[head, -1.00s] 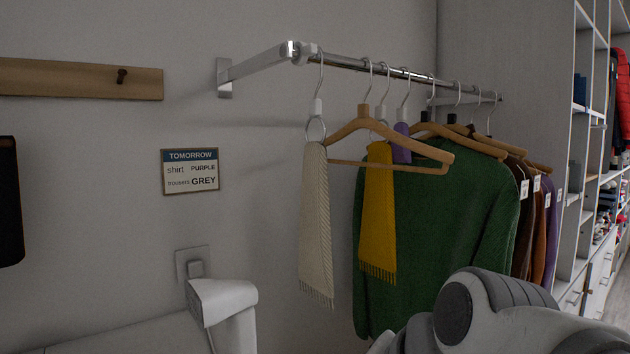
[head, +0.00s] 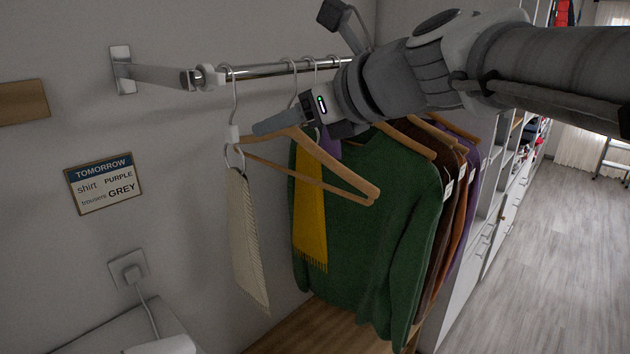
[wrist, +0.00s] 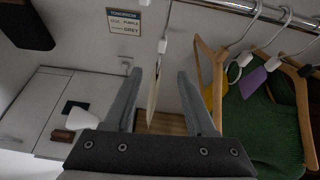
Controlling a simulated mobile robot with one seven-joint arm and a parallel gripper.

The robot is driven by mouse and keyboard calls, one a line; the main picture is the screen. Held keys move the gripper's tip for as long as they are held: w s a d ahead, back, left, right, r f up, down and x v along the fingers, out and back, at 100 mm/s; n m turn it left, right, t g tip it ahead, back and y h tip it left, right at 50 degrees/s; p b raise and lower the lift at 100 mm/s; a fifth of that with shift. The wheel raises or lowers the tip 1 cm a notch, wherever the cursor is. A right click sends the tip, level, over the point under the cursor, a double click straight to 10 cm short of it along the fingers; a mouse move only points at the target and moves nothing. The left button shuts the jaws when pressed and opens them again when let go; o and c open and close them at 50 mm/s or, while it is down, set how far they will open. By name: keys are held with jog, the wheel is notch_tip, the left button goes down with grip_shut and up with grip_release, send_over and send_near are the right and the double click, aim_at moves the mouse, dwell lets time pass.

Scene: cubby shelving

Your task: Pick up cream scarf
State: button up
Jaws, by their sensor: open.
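The cream scarf (head: 246,242) hangs from a ring under a white hanger clip at the near left end of the rail, in the head view. In the wrist view the scarf (wrist: 153,98) shows as a thin pale strip, nearly edge-on, between my two spread fingers. My gripper (wrist: 158,76) is open and empty, with a gap on both sides of the strip. In the head view a grey finger of my gripper (head: 275,123) points left, close to the hanger clip and above the scarf's top. I cannot tell whether it touches anything.
A wooden hanger (head: 345,180) sits just right of the scarf, close to my right finger in the wrist view. The yellow scarf (head: 310,222) and green sweater (head: 385,220) hang behind it. The metal rail (head: 262,70) runs above. Space left of the scarf is clear up to the wall.

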aim_at(227, 134)
jog(key=shift+m, duration=0.3)
jog(key=x, duration=1.1)
jog(key=r+x, duration=0.1)
jog(key=x, duration=0.5)
jog(key=shift+w+a, duration=0.2)
jog(key=shift+w, duration=0.15)
grip_shut()
dwell(0.5)
